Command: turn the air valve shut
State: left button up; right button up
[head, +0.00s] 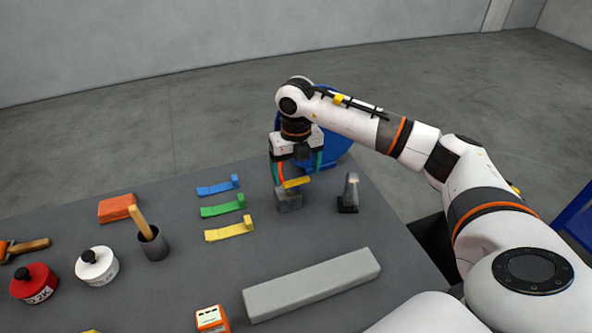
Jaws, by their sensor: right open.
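The air valve (289,200) is a small grey block on the table with a yellow lever handle (297,183) on top. The handle points to the right and slightly up in the picture. My right gripper (296,177) is directly above the valve, pointing down, with its fingers apart on either side of the handle. I cannot tell whether a finger touches the handle. My left gripper is not in view.
A dark stand with a grey upright (349,192) is just right of the valve. Blue, green (223,206) and yellow hooked strips lie to the left. A long grey bar (311,284) lies in front. A blue bin (335,148) is behind the table edge.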

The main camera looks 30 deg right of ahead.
jog(key=shift+f, duration=1)
jog(key=shift+c, duration=0.2)
jog(key=c, duration=0.9)
jog(key=shift+c, duration=0.2)
